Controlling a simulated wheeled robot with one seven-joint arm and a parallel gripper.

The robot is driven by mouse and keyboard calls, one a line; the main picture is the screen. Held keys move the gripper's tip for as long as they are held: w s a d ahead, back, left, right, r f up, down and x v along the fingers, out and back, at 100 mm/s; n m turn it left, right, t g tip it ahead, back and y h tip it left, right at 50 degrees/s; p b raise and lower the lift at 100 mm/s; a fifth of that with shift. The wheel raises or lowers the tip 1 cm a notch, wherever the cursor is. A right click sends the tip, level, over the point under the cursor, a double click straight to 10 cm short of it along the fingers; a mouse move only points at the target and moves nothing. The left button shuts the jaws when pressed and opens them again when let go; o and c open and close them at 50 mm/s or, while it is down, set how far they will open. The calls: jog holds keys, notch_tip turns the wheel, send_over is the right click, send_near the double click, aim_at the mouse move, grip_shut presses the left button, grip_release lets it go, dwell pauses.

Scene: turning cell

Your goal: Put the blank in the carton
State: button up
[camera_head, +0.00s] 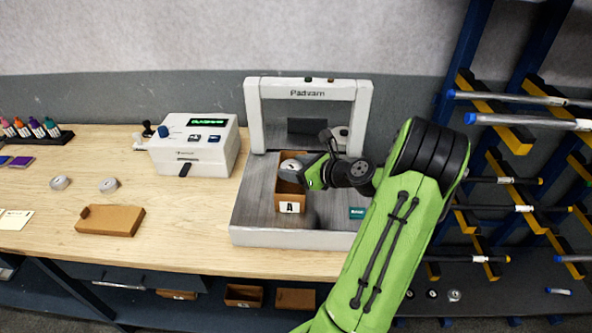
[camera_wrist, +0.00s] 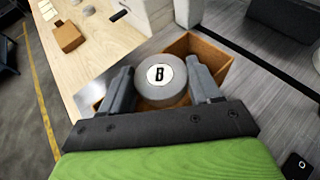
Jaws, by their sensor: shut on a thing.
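The blank is a grey cylinder with a white disc marked B on its end, seen in the wrist view (camera_wrist: 160,77) and in the head view (camera_head: 291,168). My gripper (camera_head: 308,174) is shut on it, with one finger on each side in the wrist view. The open brown carton (camera_head: 290,207), labelled A, stands on the grey machine bed. The blank is over the carton's far part, between its walls (camera_wrist: 212,46); I cannot tell how deep it sits. The carton's floor is largely hidden.
The machine's white arch (camera_head: 308,88) stands just behind the carton. A white box with a green display (camera_head: 195,145) is left of it. Two grey discs (camera_head: 60,183) and a brown block (camera_head: 110,220) lie on the bench. A rod rack (camera_head: 515,140) rises at right.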

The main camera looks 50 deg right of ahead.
jog(key=shift+r, duration=0.15)
jog(key=shift+f, duration=0.6)
jog(key=o, duration=0.9)
jog(key=shift+s, duration=0.1)
